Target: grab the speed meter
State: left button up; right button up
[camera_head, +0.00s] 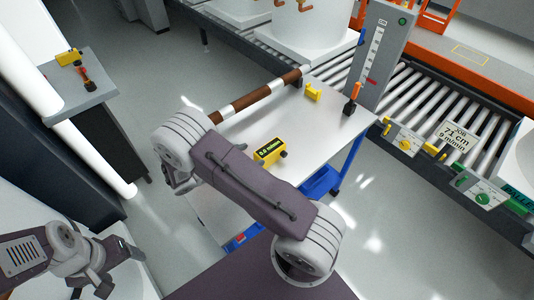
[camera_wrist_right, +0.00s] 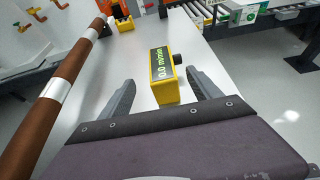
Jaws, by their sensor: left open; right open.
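The speed meter is a small yellow box with a dark display and a black knob; it lies on the white table top in the head view (camera_head: 268,151). It also shows in the right wrist view (camera_wrist_right: 163,78). My right gripper (camera_wrist_right: 160,84) is open, with one finger on each side of the meter's near end; I cannot tell whether they touch it. My left gripper (camera_head: 120,270) is open and empty at the lower left, away from the table.
A brown and white roller (camera_head: 256,97) lies along the table's (camera_head: 312,125) far left edge. A yellow block (camera_head: 313,92) and an orange-handled tool (camera_head: 352,98) are further back. A roller conveyor (camera_head: 420,90) stands behind; a grey side stand (camera_head: 75,98) is at left.

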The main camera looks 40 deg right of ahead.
aim_at(268, 149)
jog(key=x, duration=0.2)
jog(key=shift+d+f, duration=0.2)
jog(key=shift+d, duration=0.4)
jog(key=x, duration=0.4)
jog(key=shift+d+f, duration=0.1)
jog(key=shift+d, duration=0.15)
grip_shut()
notch_tip(268, 149, up, 4)
jog(key=shift+r+p, duration=0.15)
jog(key=shift+p, duration=0.25)
jog(key=s+d+r, duration=0.5)
jog(key=s+r, duration=0.1)
jog(key=s, duration=0.4)
jog(key=shift+s+r, duration=0.3)
jog(key=shift+r, duration=0.1)
